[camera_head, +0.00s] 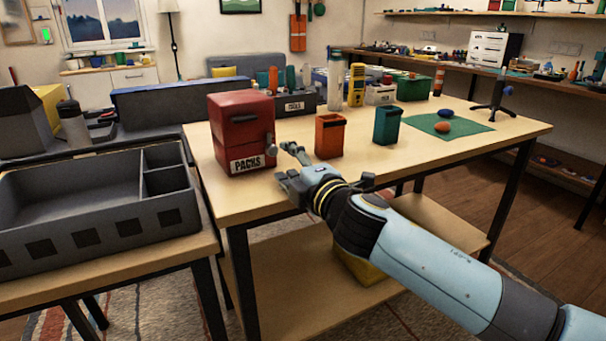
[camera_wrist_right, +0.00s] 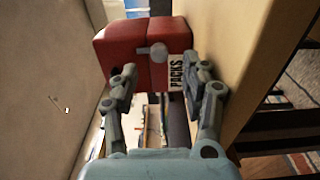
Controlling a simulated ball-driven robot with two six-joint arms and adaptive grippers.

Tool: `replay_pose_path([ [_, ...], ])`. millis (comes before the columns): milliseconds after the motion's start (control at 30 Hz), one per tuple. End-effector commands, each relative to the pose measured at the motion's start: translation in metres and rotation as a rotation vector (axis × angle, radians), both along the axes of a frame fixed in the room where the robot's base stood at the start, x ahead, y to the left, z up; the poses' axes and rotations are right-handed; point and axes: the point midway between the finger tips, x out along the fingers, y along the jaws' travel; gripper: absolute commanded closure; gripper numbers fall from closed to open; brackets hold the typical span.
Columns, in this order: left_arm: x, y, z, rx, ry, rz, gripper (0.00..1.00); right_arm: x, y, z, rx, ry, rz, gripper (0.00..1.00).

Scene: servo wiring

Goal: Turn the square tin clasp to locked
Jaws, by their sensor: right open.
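The red square tin (camera_head: 240,120) with a white "PACKS" label (camera_head: 247,163) stands upright near the left end of the wooden table. Its small grey clasp (camera_head: 271,148) is on the side facing my right arm; the clasp also shows in the right wrist view (camera_wrist_right: 153,52). I cannot tell from its angle whether it is locked. My right gripper (camera_head: 285,165) is open and empty, just in front of the clasp side. In the right wrist view the two fingers (camera_wrist_right: 162,80) are spread, with the clasp ahead between them and apart from them. My left gripper is not in view.
An orange bin (camera_head: 330,136) and a teal bin (camera_head: 387,126) stand right of the tin. A grey divided tray (camera_head: 100,235) is on the nearer left table. A green mat (camera_head: 470,126) with small objects lies at the right. The front table strip is mostly clear.

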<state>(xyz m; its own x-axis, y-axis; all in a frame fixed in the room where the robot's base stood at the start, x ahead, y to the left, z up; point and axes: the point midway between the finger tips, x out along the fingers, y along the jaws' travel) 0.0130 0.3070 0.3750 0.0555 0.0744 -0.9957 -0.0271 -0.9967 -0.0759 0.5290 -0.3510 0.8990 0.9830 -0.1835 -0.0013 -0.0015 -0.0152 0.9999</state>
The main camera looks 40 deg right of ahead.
Motion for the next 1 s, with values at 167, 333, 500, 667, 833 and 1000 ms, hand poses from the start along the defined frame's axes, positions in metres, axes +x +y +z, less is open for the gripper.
replay_pose_path([
  [167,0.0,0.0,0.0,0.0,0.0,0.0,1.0,-0.039,0.007,-0.001,0.0,0.003,0.0,0.53],
  [333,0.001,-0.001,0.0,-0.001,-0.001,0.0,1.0,-0.061,0.011,-0.001,0.0,0.001,0.0,0.53],
  [500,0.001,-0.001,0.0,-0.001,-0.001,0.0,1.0,-0.067,0.012,0.0,0.001,0.001,-0.001,0.53],
  [667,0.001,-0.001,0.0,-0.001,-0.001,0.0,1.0,-0.067,0.012,0.0,0.001,0.0,-0.001,0.53],
  [833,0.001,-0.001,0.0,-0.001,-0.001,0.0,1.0,-0.066,0.012,0.0,0.001,0.001,-0.001,0.53],
  [1000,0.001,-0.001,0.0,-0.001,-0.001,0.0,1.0,-0.067,0.012,0.0,0.003,0.0,-0.003,0.53],
])
